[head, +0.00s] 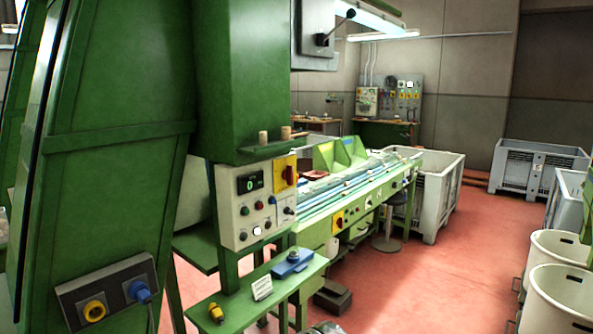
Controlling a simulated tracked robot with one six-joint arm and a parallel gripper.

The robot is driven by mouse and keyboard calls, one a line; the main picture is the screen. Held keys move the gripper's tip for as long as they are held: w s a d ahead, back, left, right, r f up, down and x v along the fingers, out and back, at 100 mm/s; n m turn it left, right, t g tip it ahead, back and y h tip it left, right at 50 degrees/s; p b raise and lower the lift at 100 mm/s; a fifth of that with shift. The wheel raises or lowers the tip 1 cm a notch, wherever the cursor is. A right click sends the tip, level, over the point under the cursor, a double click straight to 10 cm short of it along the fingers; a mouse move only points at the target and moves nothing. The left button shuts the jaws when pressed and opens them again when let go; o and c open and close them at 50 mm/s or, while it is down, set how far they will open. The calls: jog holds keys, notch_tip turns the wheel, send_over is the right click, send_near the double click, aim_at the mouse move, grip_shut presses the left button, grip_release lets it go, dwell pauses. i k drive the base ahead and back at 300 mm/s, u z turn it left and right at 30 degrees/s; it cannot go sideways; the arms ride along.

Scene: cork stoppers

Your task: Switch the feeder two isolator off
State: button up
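A grey control panel (255,213) is mounted on the green machine in the middle. At its top right is a red rotary handle on a yellow plate (285,173), an isolator-type switch. A smaller yellow plate with a red switch (338,221) sits on the front of the long green bench. I cannot read any label, so I cannot tell which one is the feeder two isolator. The handle positions are not clear. My gripper is not in view.
A green shelf (235,312) below the panel holds a blue-topped box (292,262), a small white card (262,287) and a yellow plug (216,312). Grey bins (447,207) and cream tubs (558,300) stand right. The red floor (420,290) between is open.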

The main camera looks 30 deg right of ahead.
aim_at(287, 174)
jog(key=u, duration=0.05)
jog(key=i, duration=1)
jog(key=z, duration=0.05)
